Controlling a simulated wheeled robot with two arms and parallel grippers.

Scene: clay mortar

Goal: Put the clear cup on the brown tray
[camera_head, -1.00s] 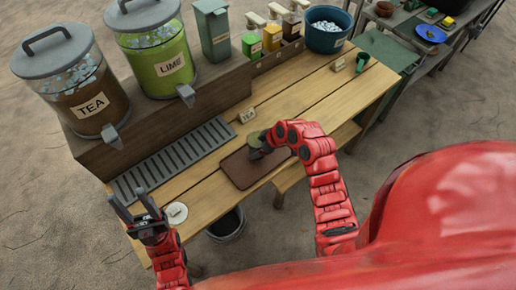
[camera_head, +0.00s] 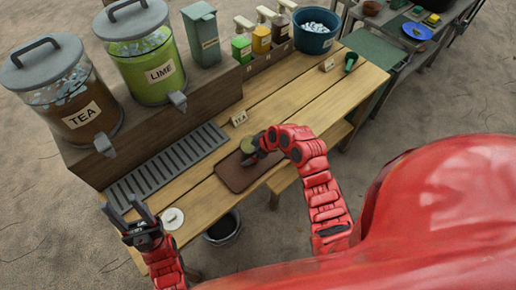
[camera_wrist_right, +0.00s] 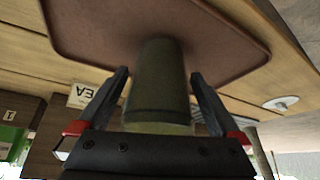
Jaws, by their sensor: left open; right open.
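The clear cup (camera_wrist_right: 160,85) stands between the fingers of my right gripper (camera_wrist_right: 158,95) in the right wrist view, with a greenish-brown look. The fingers are apart, one on each side of it, and its far end meets the brown tray (camera_wrist_right: 85,25). In the head view the cup (camera_head: 248,145) shows small at the tray's upper edge, partly hidden by my right gripper (camera_head: 258,150). The brown tray (camera_head: 232,178) lies flat on the wooden table. My left gripper (camera_head: 132,217) is open and empty at the table's left end.
A metal drip grate (camera_head: 165,165) lies left of the tray. TEA (camera_head: 75,108) and LIME (camera_head: 155,70) dispensers stand on a raised shelf behind. A small TEA sign (camera_head: 239,118) stands behind the tray. A white round disc (camera_head: 173,218) lies near my left gripper.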

